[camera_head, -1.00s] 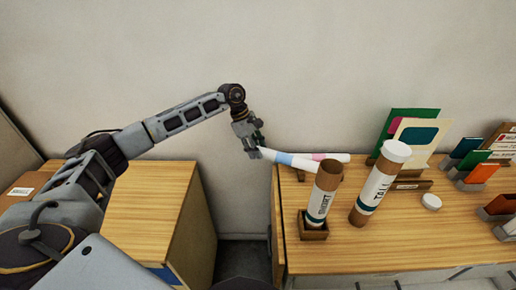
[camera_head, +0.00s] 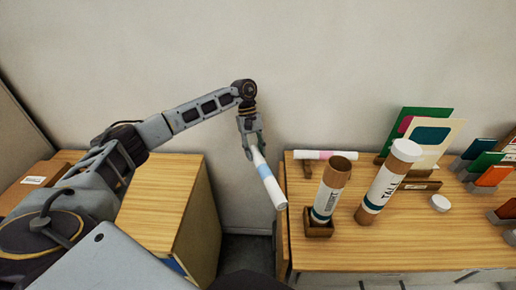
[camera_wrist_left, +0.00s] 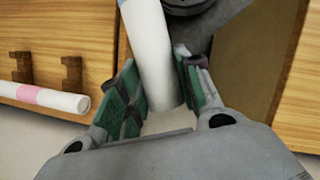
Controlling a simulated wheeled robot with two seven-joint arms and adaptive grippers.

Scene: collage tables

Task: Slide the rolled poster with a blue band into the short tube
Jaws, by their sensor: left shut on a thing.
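The rolled poster with a blue band (camera_head: 266,180) is white and hangs tilted, its lower end toward the right, over the gap between the tables. My left gripper (camera_head: 253,148) is shut on its upper end. In the left wrist view the poster (camera_wrist_left: 152,50) lies between the fingers of my left gripper (camera_wrist_left: 162,98), with some blue at the top edge. The short tube (camera_head: 328,190) is brown with a white label and stands open-topped in a small wooden holder (camera_head: 317,230), right of the poster and apart from it. My right gripper is not in view.
The tall tube (camera_head: 385,185) with a white cap stands right of the short tube. A pink-banded poster (camera_head: 325,155) lies behind on the right table (camera_head: 400,245). A loose white cap (camera_head: 440,202), folders (camera_head: 430,135) and card holders stand farther right.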

